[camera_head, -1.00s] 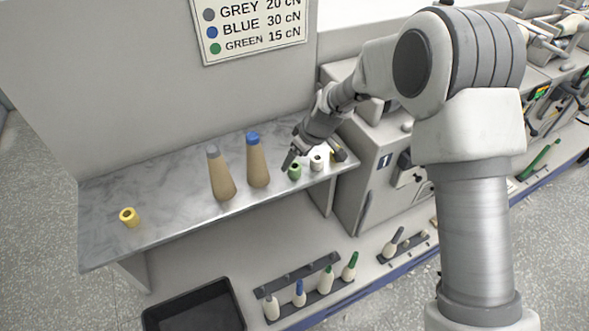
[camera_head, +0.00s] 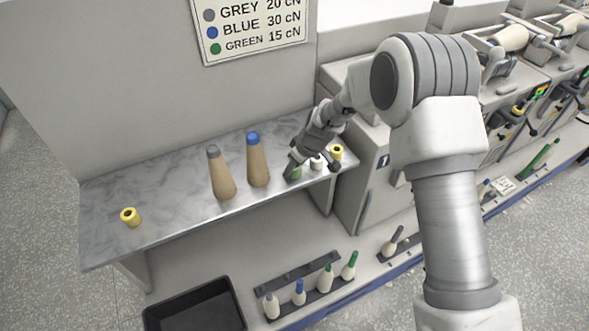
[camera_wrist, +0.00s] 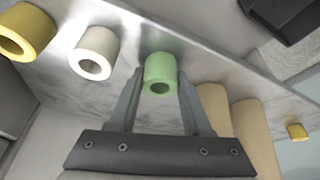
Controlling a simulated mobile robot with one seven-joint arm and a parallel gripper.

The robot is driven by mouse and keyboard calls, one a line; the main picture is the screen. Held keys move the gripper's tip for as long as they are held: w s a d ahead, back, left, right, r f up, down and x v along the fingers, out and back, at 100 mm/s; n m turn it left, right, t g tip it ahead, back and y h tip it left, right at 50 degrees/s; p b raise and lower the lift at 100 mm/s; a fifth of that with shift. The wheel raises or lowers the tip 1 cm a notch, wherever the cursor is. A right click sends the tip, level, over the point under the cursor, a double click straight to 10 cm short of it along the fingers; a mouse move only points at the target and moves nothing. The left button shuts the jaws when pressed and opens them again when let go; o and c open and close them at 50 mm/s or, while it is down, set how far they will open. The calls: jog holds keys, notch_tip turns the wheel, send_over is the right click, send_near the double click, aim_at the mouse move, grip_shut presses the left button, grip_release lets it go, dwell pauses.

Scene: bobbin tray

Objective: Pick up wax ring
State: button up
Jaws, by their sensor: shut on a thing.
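Several short hollow rings stand along the front right of the grey shelf (camera_head: 170,188). The green ring (camera_head: 296,175) is partly hidden by my gripper (camera_head: 292,169) in the head view. In the wrist view the green ring (camera_wrist: 160,70) sits between the two fingertips, and my gripper (camera_wrist: 160,88) is shut on it. A white ring (camera_head: 316,163) stands beside it, also seen in the wrist view (camera_wrist: 95,52). A yellow ring (camera_head: 337,152) stands at the shelf's right end. Another yellow ring (camera_head: 130,217) is at the far left. Which one is the wax ring is not marked.
Two tan cones, one grey-tipped (camera_head: 222,175) and one blue-tipped (camera_head: 257,162), stand just left of the green ring. Below are a black bin (camera_head: 238,300) and a rack (camera_head: 322,292) of bobbins. A machine stands to the right. The shelf's left middle is clear.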

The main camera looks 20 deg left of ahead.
grip_shut()
